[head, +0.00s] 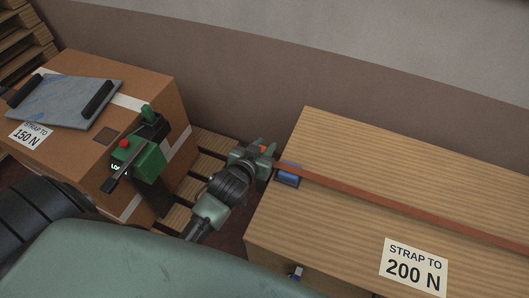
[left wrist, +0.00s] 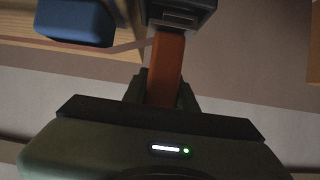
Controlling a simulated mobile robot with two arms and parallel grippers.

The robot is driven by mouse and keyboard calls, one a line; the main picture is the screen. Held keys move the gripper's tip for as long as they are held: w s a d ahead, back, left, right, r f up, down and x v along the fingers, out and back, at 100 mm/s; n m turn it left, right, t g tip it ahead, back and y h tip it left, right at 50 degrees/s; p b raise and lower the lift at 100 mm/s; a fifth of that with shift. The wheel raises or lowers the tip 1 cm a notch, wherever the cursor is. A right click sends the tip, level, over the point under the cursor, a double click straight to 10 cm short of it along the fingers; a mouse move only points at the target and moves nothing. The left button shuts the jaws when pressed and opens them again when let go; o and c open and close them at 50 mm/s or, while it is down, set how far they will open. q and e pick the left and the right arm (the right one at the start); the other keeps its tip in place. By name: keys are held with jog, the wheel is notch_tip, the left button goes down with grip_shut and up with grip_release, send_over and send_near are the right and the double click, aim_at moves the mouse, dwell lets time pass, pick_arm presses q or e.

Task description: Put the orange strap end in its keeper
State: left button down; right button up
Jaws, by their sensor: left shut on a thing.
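The orange strap (head: 400,205) runs across the top of the wooden crate (head: 350,145) to the crate's left edge. A blue block (head: 288,180) sits there under the strap. My left gripper (head: 266,150) is just off that edge, shut on the orange strap end. In the left wrist view the strap end (left wrist: 166,68) lies between the fingers and reaches up to a dark slotted bracket (left wrist: 180,18). The blue block (left wrist: 75,22) is left of it. I cannot tell which part is the keeper, nor whether the strap end is inside the bracket. My right gripper is not in view.
A cardboard box (head: 165,88) stands at left, with a grey plate (head: 70,100) on top. A green device (head: 148,158) with a red button and black lever is at its side. Pallet slats (head: 215,145) show between box and crate. A small clip (head: 296,272) is on the crate's front.

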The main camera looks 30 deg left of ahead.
pick_arm(q)
notch_tip(320, 180, down, 3)
jog(key=shift+r, duration=0.1)
jog(key=shift+f, duration=0.3)
jog(key=c, duration=1.1)
grip_release()
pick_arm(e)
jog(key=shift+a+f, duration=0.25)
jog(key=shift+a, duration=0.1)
pick_arm(q)
jog(key=shift+r, duration=0.1)
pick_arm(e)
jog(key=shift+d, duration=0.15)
